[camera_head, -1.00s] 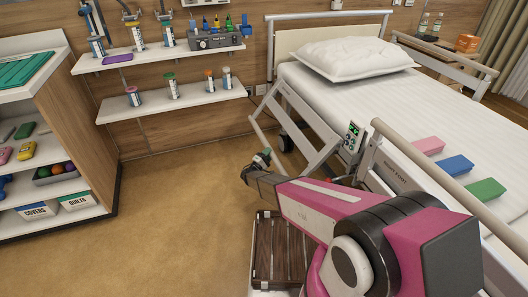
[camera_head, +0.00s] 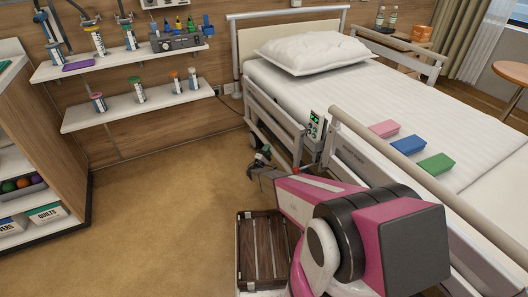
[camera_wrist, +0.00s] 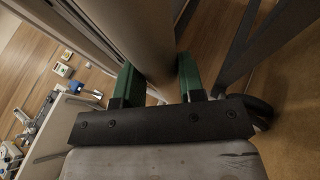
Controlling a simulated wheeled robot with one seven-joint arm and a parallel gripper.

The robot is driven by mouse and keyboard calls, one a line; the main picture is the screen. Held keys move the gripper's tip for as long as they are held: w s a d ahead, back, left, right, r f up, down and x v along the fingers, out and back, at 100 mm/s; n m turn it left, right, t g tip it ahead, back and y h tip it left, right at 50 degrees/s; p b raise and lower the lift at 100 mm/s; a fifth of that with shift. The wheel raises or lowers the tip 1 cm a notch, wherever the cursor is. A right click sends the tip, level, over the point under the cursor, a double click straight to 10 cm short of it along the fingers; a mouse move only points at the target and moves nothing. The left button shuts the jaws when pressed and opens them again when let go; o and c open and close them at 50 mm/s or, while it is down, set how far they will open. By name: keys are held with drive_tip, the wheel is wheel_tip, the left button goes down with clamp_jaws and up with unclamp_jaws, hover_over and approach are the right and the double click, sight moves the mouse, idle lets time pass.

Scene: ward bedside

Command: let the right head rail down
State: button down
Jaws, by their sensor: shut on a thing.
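The right head rail (camera_head: 280,108), a pale grey frame with slanting bars, is on the near side of the bed by the pillow. Its upper bar shows at or just below the mattress edge. My gripper (camera_head: 262,158) is at the rail's lower, outer side, partly hidden by my own arm. In the wrist view my gripper (camera_wrist: 158,88) has its green fingers on both sides of a thick grey bar (camera_wrist: 140,35), shut on it. The bar appears to belong to the head rail. The exact contact is dark and hard to see.
A brown slatted box (camera_head: 262,250) is below my arm. Open floor (camera_head: 160,210) lies left, before the wall shelves (camera_head: 140,105).

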drive_tip(key=shift+w+d+f, duration=0.15)
drive_tip(key=shift+w+d, duration=0.05)
drive_tip(key=shift+d, duration=0.25)
drive_tip(key=shift+w+d+f, duration=0.15)
drive_tip(key=shift+w+d, duration=0.05)
drive_tip(key=shift+d, duration=0.25)
drive_tip(key=c, duration=0.7)
unclamp_jaws()
drive_tip(key=shift+d+f, duration=0.1)
drive_tip(key=shift+d, duration=0.1)
drive_tip(key=shift+c, duration=0.2)
drive_tip(key=shift+s+a+r, duration=0.1)
drive_tip(key=shift+a+r, duration=0.15)
drive_tip(key=shift+a, duration=0.05)
drive_tip(key=shift+a, duration=0.1)
